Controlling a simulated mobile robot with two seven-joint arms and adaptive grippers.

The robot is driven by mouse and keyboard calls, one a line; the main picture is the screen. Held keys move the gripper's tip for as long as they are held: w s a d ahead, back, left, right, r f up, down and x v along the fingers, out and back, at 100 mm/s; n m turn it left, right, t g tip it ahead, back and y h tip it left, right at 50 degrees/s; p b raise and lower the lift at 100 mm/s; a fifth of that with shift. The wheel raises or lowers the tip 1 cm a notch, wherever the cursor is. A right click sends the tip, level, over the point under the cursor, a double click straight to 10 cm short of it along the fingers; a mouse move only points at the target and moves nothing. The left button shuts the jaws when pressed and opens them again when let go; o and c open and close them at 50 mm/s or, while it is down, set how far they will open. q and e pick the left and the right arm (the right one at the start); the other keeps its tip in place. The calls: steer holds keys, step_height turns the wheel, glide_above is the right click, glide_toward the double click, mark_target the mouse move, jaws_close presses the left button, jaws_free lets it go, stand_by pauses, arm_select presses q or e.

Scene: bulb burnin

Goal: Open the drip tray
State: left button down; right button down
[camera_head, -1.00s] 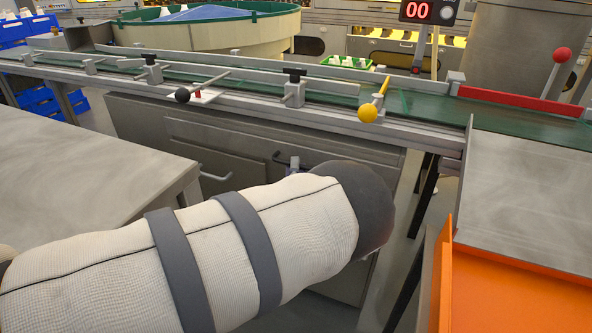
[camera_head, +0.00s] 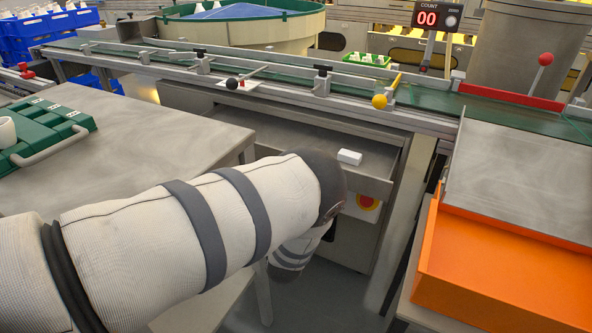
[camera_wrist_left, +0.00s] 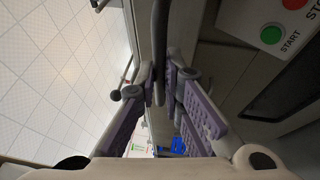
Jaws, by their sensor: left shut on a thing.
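The drip tray (camera_head: 375,183) is a wide grey metal drawer under the conveyor, pulled out from the cabinet. Its inside shows from above, with a small white block (camera_head: 349,157) on it. In the head view my left arm covers part of the tray front and hides its handle and my left gripper. In the left wrist view my left gripper (camera_wrist_left: 160,82) has its purple-padded fingers closed around a dark bar handle (camera_wrist_left: 159,40). The tray front lies close to the fingers there. My right gripper is not in view.
A grey table (camera_head: 165,145) with a green case (camera_head: 45,130) stands at the left. An orange bin (camera_head: 490,265) and a grey metal plate (camera_head: 520,185) stand at the right.

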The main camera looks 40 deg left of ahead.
arm_select(q)
steer(key=shift+s+d+r, duration=0.1)
steer(key=shift+s+d, duration=0.05)
steer(key=shift+s, duration=0.65)
steer(key=c, duration=1.7)
jaws_free()
steer(key=v, duration=1.2)
